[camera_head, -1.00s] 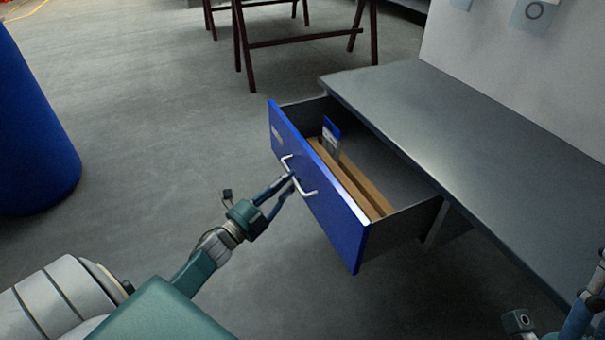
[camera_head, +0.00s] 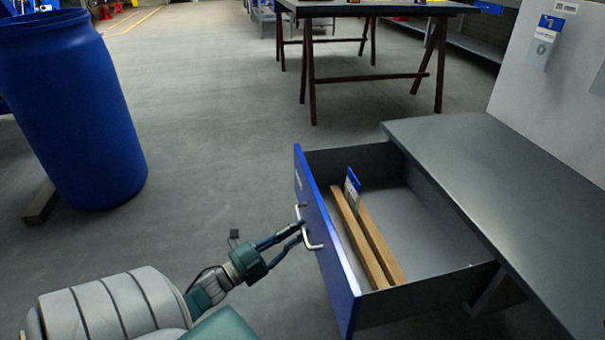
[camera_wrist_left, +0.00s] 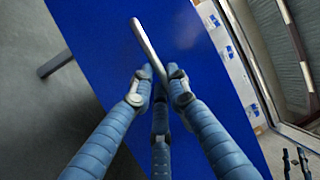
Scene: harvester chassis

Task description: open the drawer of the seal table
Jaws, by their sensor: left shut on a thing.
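The drawer (camera_head: 470,282) with a blue front stands pulled out from under the grey seal table (camera_head: 480,170). Its inside shows, with two wooden strips (camera_head: 372,245) and a small blue-and-grey packet (camera_head: 352,190) in it. My left gripper (camera_head: 302,230) is shut on the pale bar handle (camera_head: 311,243) of the drawer front. In the left wrist view the fingers (camera_wrist_left: 160,82) close around the handle bar (camera_wrist_left: 148,48) against the blue drawer front (camera_wrist_left: 200,60). My right gripper does not show in the current views.
A blue barrel (camera_head: 75,110) stands on the floor at the left. A trestle table (camera_head: 375,8) with dark legs stands at the back. A pale panel (camera_head: 550,90) rises behind the seal table.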

